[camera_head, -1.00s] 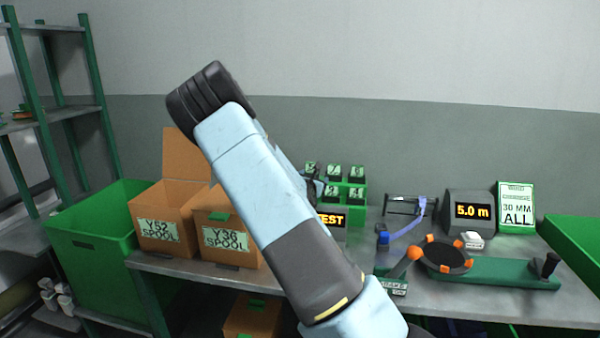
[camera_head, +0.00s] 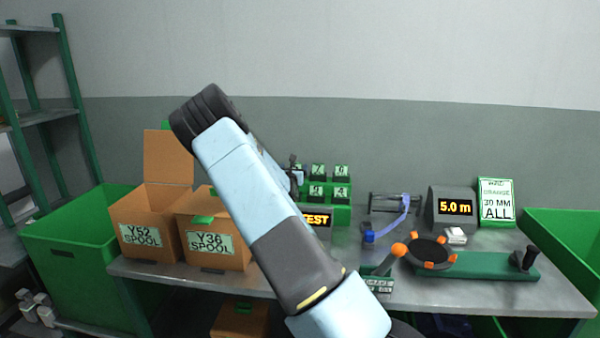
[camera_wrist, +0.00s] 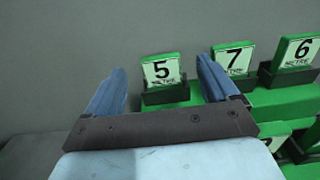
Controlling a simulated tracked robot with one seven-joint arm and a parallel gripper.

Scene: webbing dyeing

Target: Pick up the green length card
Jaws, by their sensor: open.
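Several green-edged length cards stand in a green stepped rack (camera_head: 340,215) on the bench. In the wrist view the "5 METRE" card (camera_wrist: 161,70) stands upright in a dark holder, between my finger tips as seen there. The "7 METRE" card (camera_wrist: 233,60) is just right of my right finger, and the "6 METRE" card (camera_wrist: 298,50) is farther right. My gripper (camera_wrist: 164,82) is open and empty, at the upper left of the rack in the head view (camera_head: 297,172). My arm hides part of the rack's left side there.
A "5.0 m" display (camera_head: 455,208), a "30 MM ALL" sign (camera_head: 496,203) and a green winder base (camera_head: 475,265) are on the right. The wall is close behind the rack.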

